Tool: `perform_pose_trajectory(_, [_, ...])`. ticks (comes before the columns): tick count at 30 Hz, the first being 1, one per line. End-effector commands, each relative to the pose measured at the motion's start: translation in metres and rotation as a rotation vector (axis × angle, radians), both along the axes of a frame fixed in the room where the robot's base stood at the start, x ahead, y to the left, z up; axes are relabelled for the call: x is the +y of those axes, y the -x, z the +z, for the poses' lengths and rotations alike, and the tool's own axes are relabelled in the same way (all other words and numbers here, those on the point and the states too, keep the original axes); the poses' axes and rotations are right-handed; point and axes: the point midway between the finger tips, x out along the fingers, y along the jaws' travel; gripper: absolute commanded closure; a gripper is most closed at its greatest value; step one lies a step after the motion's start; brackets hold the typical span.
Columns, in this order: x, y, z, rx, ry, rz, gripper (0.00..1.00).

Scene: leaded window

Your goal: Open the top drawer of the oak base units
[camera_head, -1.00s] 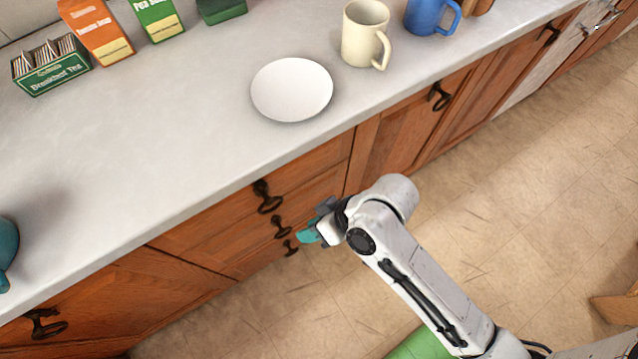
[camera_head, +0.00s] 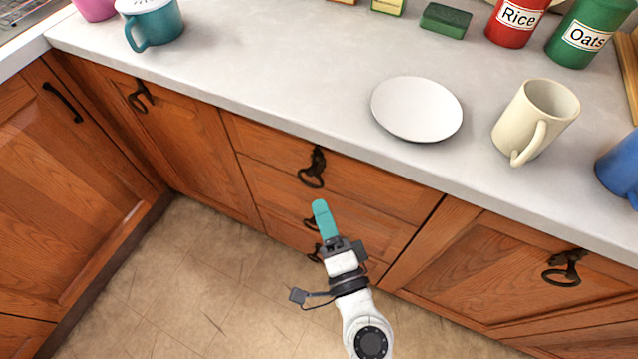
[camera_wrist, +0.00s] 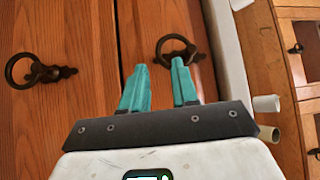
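The oak base units hold a stack of drawers in the middle of the head view. The top drawer (camera_head: 375,187) is shut, with a dark ring-shaped pull handle (camera_head: 313,170) on its front. My gripper (camera_head: 321,206) is in front of the drawer stack, its teal fingers appearing just below that handle. In the wrist view, my gripper (camera_wrist: 160,66) is open and empty, fingers apart. The lower drawer's handle (camera_wrist: 34,72) is at left. My gripper partly hides the lower handles in the head view.
The pale worktop (camera_head: 260,85) overhangs the drawers and carries a white plate (camera_head: 417,108), a cream mug (camera_head: 537,115) and a teal cup (camera_head: 153,27). Cupboard doors flank the drawers. The tiled floor (camera_head: 190,285) in front is clear.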

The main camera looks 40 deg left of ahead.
Motion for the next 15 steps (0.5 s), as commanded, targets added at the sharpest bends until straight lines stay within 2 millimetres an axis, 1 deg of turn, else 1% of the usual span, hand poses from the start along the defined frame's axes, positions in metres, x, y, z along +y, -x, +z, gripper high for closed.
perform_pose_trajectory(1, [0.009, -0.005, 0.005, -0.002, -0.001, 0.002, 0.71])
perform_pose_trajectory(3, [0.021, -0.012, 0.006, -0.002, 0.001, 0.003, 0.71])
perform_pose_trajectory(7, [0.038, -0.022, 0.009, -0.002, 0.001, 0.003, 0.71])
perform_pose_trajectory(12, [0.053, -0.031, 0.009, -0.002, 0.001, 0.002, 0.71])
perform_pose_trajectory(15, [0.057, -0.034, 0.009, -0.002, 0.003, 0.000, 0.71])
